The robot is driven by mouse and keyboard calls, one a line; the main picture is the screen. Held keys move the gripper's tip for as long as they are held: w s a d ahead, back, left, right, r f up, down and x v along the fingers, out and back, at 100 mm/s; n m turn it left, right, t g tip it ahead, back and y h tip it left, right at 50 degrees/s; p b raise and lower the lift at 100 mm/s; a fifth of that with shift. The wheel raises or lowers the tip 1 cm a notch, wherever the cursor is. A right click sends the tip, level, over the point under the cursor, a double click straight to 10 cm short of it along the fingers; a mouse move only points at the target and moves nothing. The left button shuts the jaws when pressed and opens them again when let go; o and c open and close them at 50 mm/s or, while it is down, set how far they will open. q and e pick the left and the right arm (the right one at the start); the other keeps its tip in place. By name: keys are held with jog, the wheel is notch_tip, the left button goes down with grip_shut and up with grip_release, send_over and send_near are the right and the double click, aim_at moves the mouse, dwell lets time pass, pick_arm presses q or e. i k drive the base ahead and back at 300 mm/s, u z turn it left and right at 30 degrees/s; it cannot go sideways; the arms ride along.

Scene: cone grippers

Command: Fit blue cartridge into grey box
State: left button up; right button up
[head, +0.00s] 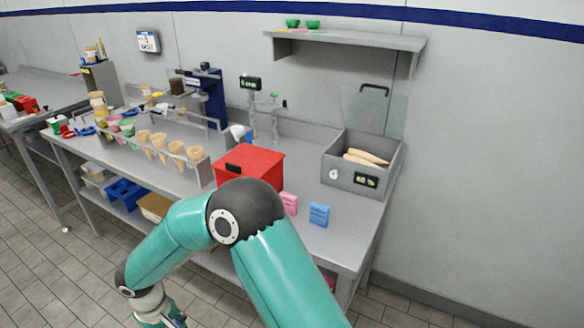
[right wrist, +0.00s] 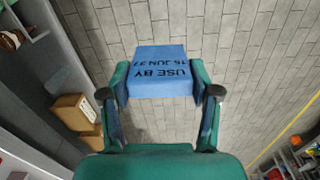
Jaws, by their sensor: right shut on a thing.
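My right gripper (right wrist: 160,76) is shut on a blue cartridge (right wrist: 160,58), a block lettered "USE BY 15 JUN 27" that reads upside down in the right wrist view. It is held above the tiled floor. In the head view this gripper (head: 168,320) is cut off at the bottom edge, left of the elbow, and its load is hardly visible. A grey box (head: 345,177) with a knob and a small display stands at the right of the counter. Its clear lid is raised, and several pale cones lie inside. My left gripper is not in view.
The grey counter (head: 345,236) carries a red box (head: 250,162), pink blocks (head: 289,203), another blue block (head: 319,215) and a cone rack (head: 203,172). A shelf (head: 345,40) hangs above. A cardboard box (right wrist: 75,113) sits left in the wrist view.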

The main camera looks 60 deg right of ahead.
aim_at(354, 176)
jog(key=u, duration=1.45)
jog(key=i, duration=0.15)
jog(key=z, duration=3.9)
jog(key=i, duration=0.95)
jog(key=u, duration=0.2)
jog(key=k, duration=0.75)
jog(key=z, duration=0.15)
jog(key=i, duration=0.6)
jog(key=z, duration=0.05)
